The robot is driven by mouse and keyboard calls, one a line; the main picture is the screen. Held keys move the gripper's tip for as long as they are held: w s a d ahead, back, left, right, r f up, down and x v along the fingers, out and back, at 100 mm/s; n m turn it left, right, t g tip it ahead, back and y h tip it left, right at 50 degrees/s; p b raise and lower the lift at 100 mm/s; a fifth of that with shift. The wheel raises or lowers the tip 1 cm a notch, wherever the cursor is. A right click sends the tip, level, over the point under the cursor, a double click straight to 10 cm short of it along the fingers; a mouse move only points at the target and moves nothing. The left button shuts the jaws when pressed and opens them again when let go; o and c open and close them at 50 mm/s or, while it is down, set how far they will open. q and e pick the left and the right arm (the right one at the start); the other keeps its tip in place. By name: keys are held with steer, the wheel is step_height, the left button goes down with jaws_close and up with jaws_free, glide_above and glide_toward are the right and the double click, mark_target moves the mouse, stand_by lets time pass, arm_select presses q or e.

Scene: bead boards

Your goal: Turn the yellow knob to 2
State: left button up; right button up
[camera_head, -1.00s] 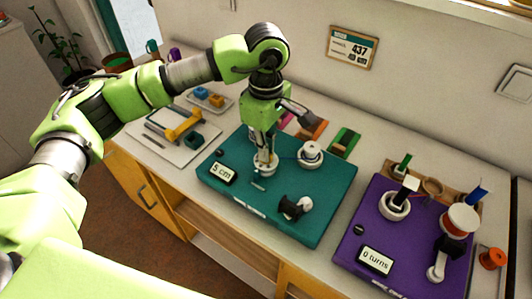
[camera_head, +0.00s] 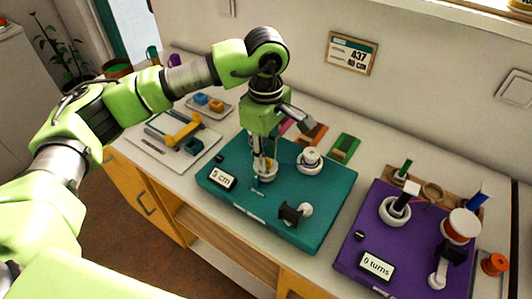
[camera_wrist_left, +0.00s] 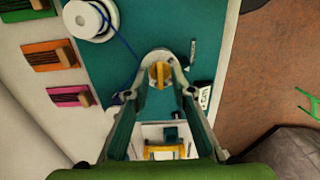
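The yellow knob (camera_wrist_left: 160,75) sits on a round white base on the teal board (camera_head: 327,222). In the left wrist view it shows between the fingertips. My left gripper (camera_head: 264,165), also in the left wrist view (camera_wrist_left: 160,70), points down at the knob with one finger on each side. In the head view the gripper hides most of the knob. Marks around the knob are too small to read. The board's display (camera_head: 221,179) reads "5 cm". My right gripper is not in view.
A white spool (camera_head: 310,158) with a blue strand and a black crank (camera_head: 290,213) stand near the gripper on the teal board. A purple board (camera_head: 346,255) reading "0 turns" lies to the right. A tray (camera_head: 228,108) with blocks lies behind left.

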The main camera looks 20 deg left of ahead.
arm_select(q)
step_height(320, 180, up, 12)
stand_by(0.4)
steer(key=shift+f, duration=0.15)
